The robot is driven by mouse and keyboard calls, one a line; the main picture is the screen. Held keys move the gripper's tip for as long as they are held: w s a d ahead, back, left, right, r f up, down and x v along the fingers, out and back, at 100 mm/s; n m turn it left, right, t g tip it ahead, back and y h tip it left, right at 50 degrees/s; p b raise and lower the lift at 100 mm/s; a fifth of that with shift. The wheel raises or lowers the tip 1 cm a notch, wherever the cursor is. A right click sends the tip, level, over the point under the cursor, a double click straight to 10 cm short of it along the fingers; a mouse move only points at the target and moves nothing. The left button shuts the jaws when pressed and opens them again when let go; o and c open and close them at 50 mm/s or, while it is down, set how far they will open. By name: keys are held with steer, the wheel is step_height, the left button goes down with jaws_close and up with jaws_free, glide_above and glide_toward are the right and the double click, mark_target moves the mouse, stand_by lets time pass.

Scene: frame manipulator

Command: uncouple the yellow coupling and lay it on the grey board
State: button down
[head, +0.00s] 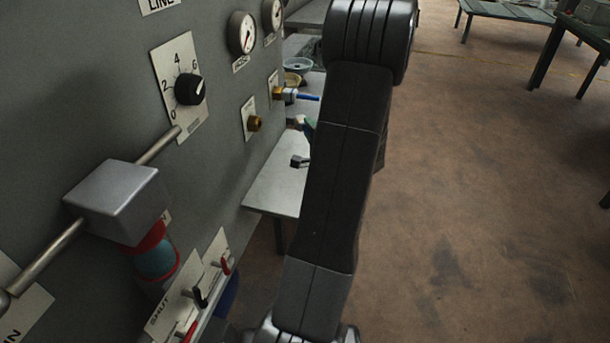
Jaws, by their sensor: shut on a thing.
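A small yellow-brass fitting (277,93) sits on a pale plate on the grey panel, with a grey piece and a blue length running right from it behind my arm. I cannot tell for sure whether this is the yellow coupling. A second brass fitting (254,123) on a plate nearer me has nothing on it. A pale grey flat top (268,187), perhaps the grey board, stands low beside the panel, partly covered by my arm. My gripper does not show; my dark arm link crosses the middle of the view and hides what is behind it.
The panel carries a black dial knob (189,89), gauges (242,33), a grey box on a rod (116,200) and small levers (201,297) that stick out. A small dark block (299,161) lies on the flat top.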

steer(key=shift+f, duration=0.15)
steer(key=shift+f+b, duration=4.65)
steer(key=shift+b, duration=1.3)
steer(key=c, duration=1)
jaws_free()
steer(key=shift+o, duration=0.2)
steer(key=shift+d, duration=0.1)
